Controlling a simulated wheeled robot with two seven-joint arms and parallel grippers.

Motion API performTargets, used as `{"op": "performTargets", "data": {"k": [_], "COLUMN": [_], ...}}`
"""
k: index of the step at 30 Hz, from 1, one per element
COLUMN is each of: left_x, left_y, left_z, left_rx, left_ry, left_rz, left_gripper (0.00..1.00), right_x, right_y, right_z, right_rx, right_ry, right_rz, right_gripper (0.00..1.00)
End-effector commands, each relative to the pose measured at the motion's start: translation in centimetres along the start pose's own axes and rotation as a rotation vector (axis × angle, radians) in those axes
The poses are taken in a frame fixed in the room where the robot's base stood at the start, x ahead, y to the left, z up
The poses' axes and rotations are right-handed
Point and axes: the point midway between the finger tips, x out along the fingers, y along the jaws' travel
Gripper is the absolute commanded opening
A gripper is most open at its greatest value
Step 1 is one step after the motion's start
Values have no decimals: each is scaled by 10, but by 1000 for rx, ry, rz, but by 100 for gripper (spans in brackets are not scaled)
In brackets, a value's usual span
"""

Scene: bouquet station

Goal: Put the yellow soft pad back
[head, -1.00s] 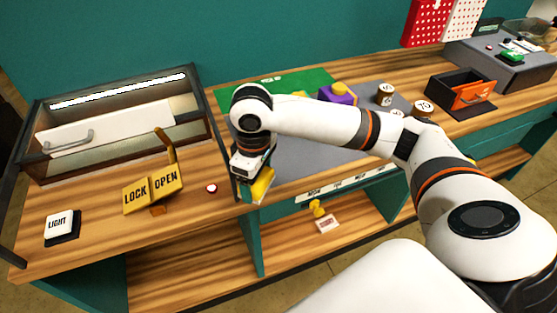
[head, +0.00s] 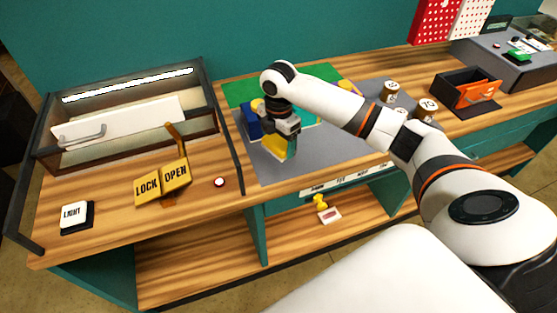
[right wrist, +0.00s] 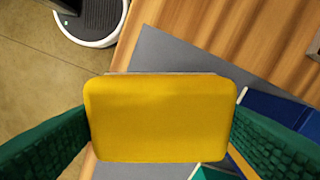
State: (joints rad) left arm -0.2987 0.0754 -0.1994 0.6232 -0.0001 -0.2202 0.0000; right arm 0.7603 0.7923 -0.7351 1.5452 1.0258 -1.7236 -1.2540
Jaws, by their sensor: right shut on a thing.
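The yellow soft pad (head: 274,147) is in my right gripper (head: 284,146), over the grey mat (head: 325,155) near the left end of the mat. In the right wrist view the pad (right wrist: 160,118) fills the middle, with a green ridged finger on each side of it. The right gripper (right wrist: 160,135) is shut on the pad. A blue block (head: 251,122) with a yellow top stands just behind and left of the gripper; a blue thing also shows at the right of the wrist view (right wrist: 275,110). I cannot tell whether the pad touches the mat. My left gripper is not in view.
Jars (head: 391,91) and a black-orange box (head: 465,92) stand right. A yellow-knobbed stamp (head: 322,205) is on the lower shelf.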

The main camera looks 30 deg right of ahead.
Motion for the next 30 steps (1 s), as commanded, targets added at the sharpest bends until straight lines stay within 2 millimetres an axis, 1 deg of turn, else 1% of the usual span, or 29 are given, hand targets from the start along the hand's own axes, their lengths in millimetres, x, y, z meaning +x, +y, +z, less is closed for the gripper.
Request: {"op": "performTargets", "data": {"k": [1,3,10,15,18,28,29,30], "left_x": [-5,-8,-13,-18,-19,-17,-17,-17], "left_y": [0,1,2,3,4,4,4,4], "left_z": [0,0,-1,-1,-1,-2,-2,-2], "left_rx": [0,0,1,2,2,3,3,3], "left_ry": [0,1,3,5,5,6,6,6], "left_rz": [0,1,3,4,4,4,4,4], "left_gripper": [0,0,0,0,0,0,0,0], "right_x": [8,20,45,68,74,78,78,77], "right_y": [1,1,1,0,0,0,0,0], "right_z": [1,0,0,1,0,0,0,0], "right_rx": [1,1,1,2,2,1,1,1], "right_ry": [-2,0,0,0,1,1,1,1], "right_rz": [5,4,2,2,-1,0,0,-1], "right_gripper": [55,55,55,55,55,55,78,84]}}
